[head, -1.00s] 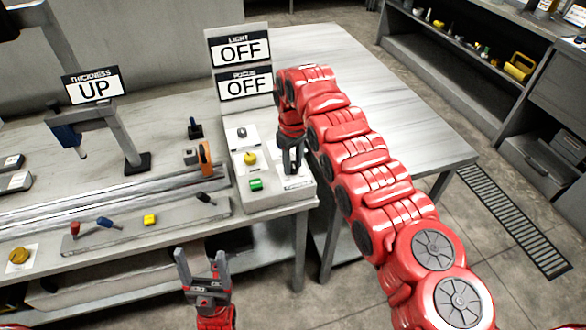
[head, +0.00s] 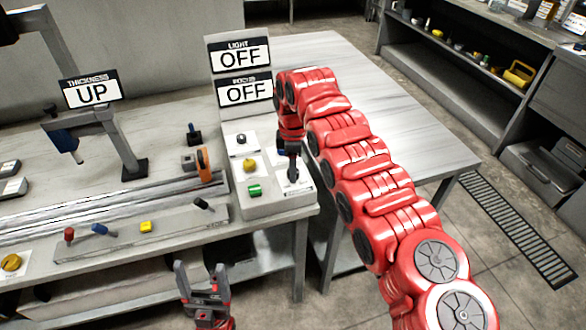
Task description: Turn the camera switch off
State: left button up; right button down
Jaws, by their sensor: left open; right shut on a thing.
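The switch panel (head: 268,208) stands at the right end of the workbench, under signs reading LIGHT OFF (head: 240,54) and a second OFF (head: 245,91). Its left column has a dark knob (head: 241,139), a yellow knob (head: 249,165) and a green button (head: 254,190). My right gripper (head: 292,176) points down at the panel's right column, shut on a small control there. The gripper mostly hides this control, and its label is unreadable, so its position cannot be told. My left gripper (head: 202,290) is open and empty, in front of the bench edge.
A sign reading THICKNESS UP (head: 91,89) stands on the left. A strip with red (head: 69,235), blue (head: 99,229), yellow (head: 146,226) and black (head: 202,204) controls runs along the bench front. An orange-handled part (head: 204,164) stands left of the panel. A bare metal table (head: 370,115) lies right.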

jog(key=shift+n, duration=0.4)
jog(key=shift+c, duration=2.3)
grip_release()
notch_tip(320, 180, up, 3)
notch_tip(320, 180, up, 5)
jog(key=shift+a+p, duration=0.1)
jog(key=shift+p, duration=0.85)
notch_tip(320, 180, up, 10)
jog(key=p, duration=0.9)
jog(key=shift+f, duration=0.25)
jog(key=shift+f, duration=0.1)
